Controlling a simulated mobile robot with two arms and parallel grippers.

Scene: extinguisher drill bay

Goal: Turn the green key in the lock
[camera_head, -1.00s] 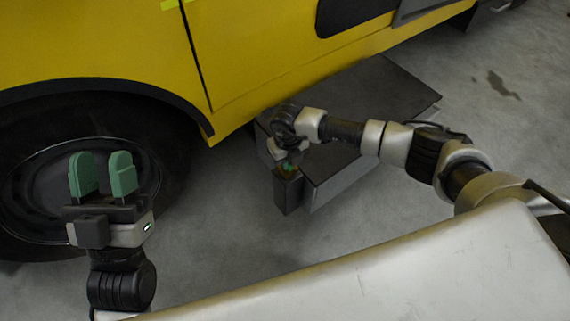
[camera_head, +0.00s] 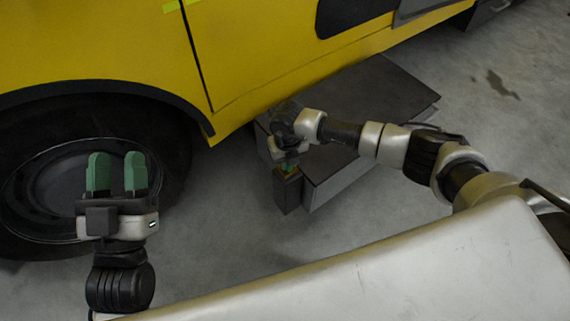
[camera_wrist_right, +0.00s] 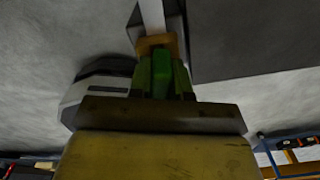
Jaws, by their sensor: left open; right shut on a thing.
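The green key (camera_wrist_right: 161,72) is in the right wrist view, between the green fingers of my right gripper (camera_wrist_right: 164,82), which is shut on it. Its far end meets an orange-brown lock (camera_wrist_right: 150,45); how deep it sits is hidden. In the head view my right gripper (camera_head: 288,167) points down at the top of a dark post (camera_head: 287,193), and the key is mostly hidden there. My left gripper (camera_head: 117,175) is open and empty, fingers up, in front of the wheel and away from the lock.
A yellow vehicle (camera_head: 280,45) with a dark wheel (camera_head: 45,190) fills the back and left. A dark grey box (camera_head: 375,95) stands right behind the post. Grey floor (camera_head: 220,215) is clear between the wheel and the post.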

